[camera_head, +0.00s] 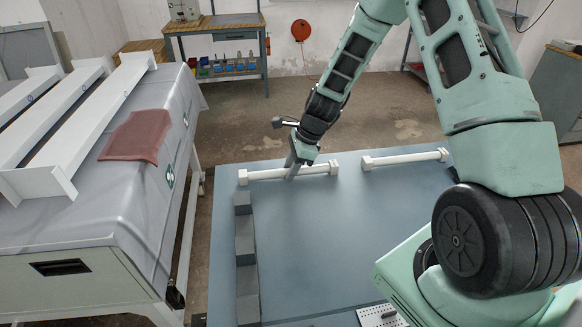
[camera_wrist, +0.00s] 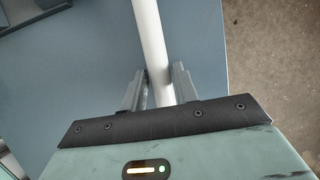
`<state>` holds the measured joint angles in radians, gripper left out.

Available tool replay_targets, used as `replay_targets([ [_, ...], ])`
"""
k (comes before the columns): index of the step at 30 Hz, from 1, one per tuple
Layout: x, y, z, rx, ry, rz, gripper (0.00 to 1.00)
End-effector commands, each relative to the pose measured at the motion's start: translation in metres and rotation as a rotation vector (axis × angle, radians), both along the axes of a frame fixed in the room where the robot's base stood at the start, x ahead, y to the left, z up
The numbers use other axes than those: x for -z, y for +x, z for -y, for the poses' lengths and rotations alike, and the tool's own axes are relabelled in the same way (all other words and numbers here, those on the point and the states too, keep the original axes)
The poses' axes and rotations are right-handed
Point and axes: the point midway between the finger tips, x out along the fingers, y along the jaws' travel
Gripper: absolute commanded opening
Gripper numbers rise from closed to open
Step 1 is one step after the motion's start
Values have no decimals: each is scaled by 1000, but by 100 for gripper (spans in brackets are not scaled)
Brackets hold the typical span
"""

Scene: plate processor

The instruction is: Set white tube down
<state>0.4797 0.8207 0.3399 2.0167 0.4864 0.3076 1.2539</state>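A white tube (camera_head: 270,174) lies level near the far edge of the blue-grey table (camera_head: 330,240), with a white block at each end. My gripper (camera_head: 294,173) points down over its middle. In the wrist view the tube (camera_wrist: 150,40) runs between the two fingers of my gripper (camera_wrist: 159,85), which sit close against both sides; it looks shut on the tube. Whether the tube rests fully on the table or a hair above cannot be told. A second white tube (camera_head: 405,158) with end blocks lies to the right, apart from the gripper.
Dark grey blocks (camera_head: 246,250) form a row along the table's left side. Left of the table stands a grey-covered machine (camera_head: 110,210) with white beams (camera_head: 95,120) and a red cloth (camera_head: 138,135). A workbench (camera_head: 215,25) stands behind. The table's middle is clear.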

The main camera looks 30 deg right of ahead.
Motion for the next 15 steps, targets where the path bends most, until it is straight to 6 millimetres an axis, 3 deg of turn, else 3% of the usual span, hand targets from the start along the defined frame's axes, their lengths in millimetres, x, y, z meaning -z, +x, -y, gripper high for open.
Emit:
replay_targets([
  [10,-2,0,0,0,0,0,45],
  [15,-14,-1,5,0,-2,3,45],
])
